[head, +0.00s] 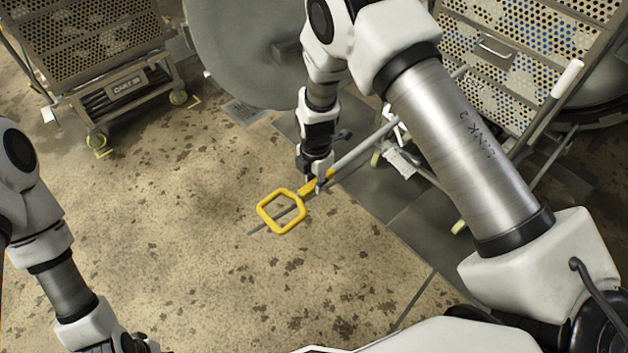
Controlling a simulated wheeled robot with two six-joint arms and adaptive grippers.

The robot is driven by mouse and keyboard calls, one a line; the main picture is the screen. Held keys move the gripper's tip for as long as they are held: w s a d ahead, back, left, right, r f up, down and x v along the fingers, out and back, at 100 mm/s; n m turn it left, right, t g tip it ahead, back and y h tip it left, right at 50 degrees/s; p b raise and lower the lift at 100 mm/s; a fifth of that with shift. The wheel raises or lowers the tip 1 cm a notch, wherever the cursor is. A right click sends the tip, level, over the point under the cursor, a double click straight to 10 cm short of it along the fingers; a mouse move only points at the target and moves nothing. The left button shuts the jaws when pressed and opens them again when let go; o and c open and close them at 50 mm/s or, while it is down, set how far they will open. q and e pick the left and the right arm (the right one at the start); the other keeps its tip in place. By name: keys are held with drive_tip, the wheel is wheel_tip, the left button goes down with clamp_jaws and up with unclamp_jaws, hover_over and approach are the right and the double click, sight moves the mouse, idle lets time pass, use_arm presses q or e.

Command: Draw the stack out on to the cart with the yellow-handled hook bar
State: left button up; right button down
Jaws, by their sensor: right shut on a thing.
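My right gripper (318,184) is shut on the hook bar just beyond its yellow loop handle (281,211), above the floor. The bar's grey shaft (362,151) runs up and right and passes behind my right arm; its hook end cannot be made out. The stack of perforated crates (510,70) stands at the upper right, partly hidden by that arm. A frame with a white-ended lever (567,80) is beside it. My left arm is at the lower left; its gripper (135,344) is mostly cut off by the bottom edge.
A wheeled cart (125,83) bearing another perforated crate (85,38) stands at the upper left. A large round grey door (245,50) is at the top, left of my right arm. The stained floor (180,190) in the middle and left is clear.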

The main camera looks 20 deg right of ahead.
sight(343, 160)
drive_tip(key=shift+w+d+b, duration=0.2)
drive_tip(key=shift+w+d, duration=0.1)
drive_tip(key=shift+d, duration=0.45)
drive_tip(key=shift+w+d+b, duration=0.15)
drive_tip(key=shift+w+d, duration=0.15)
drive_tip(key=shift+d, duration=0.45)
drive_tip(key=shift+w+d, duration=0.15)
drive_tip(key=shift+d, duration=0.15)
drive_tip(key=shift+d, duration=0.2)
drive_tip(key=shift+w+d, duration=0.25)
drive_tip(key=shift+d, duration=0.35)
drive_tip(key=shift+w+d, duration=0.25)
drive_tip(key=shift+d, duration=0.3)
drive_tip(key=shift+w+d+b, duration=0.1)
drive_tip(key=shift+d+b, duration=0.2)
drive_tip(key=shift+d, duration=0.05)
drive_tip(key=shift+w+d, duration=0.2)
drive_tip(key=shift+d, duration=0.35)
drive_tip(key=shift+w+d, duration=0.2)
drive_tip(key=shift+d, duration=0.3)
drive_tip(key=shift+r, duration=0.15)
drive_tip(key=shift+r+p, duration=1.3)
drive_tip(key=shift+r, duration=0.75)
